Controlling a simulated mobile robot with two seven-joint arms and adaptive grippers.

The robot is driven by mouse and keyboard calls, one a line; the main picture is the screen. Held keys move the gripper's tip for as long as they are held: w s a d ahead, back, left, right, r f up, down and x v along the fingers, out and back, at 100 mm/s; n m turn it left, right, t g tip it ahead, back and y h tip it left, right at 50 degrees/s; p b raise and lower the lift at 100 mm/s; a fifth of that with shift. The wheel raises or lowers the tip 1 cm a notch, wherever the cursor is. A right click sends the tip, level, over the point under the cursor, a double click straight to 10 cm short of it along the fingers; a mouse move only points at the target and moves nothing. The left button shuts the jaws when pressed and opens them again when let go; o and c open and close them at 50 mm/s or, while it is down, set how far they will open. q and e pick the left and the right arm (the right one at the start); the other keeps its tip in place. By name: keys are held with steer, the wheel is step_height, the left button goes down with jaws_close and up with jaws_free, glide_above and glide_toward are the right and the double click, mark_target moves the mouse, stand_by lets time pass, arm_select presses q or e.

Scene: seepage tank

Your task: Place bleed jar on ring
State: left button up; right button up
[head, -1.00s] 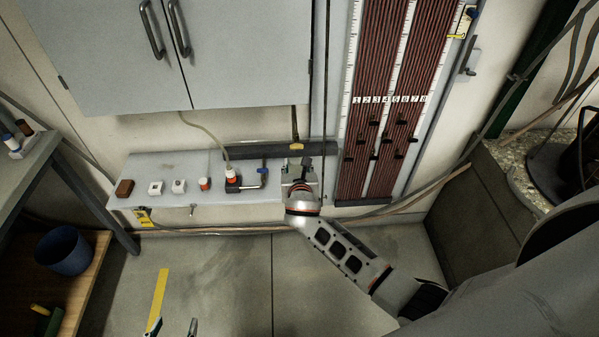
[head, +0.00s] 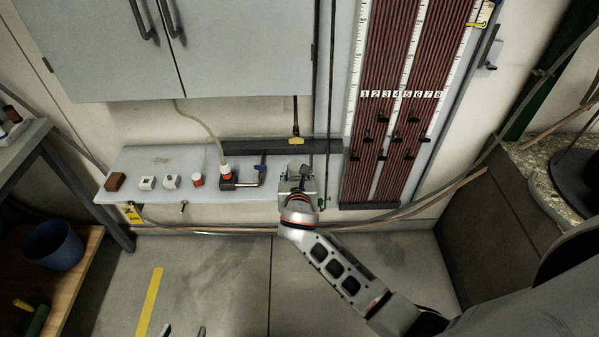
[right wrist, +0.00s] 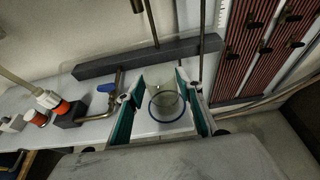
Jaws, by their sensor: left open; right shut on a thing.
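My right gripper (head: 299,176) is over the right end of the grey ledge (head: 150,162), pointing toward the wall. In the right wrist view its two teal-padded fingers (right wrist: 161,112) are shut on a clear glass jar (right wrist: 165,98), which looks upright. A dark blue ring (right wrist: 152,117) shows around the jar's lower part, over the pale ledge top. I cannot tell whether the jar touches the ledge or hangs just above it. In the head view the jar is mostly hidden by the gripper. My left gripper (head: 184,331) is open at the bottom edge, only its fingertips visible.
Left of my right gripper stand a blue-handled valve pipe (head: 258,175) and a red-and-white fitting with a hose (head: 226,174). Small blocks line the ledge further left. A dark bar (head: 270,147) runs behind. A striped manometer board (head: 385,110) stands right.

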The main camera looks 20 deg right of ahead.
steer(key=shift+a+r, duration=0.1)
steer(key=shift+a, duration=0.05)
steer(key=o, duration=1)
steer(key=shift+o, duration=0.4)
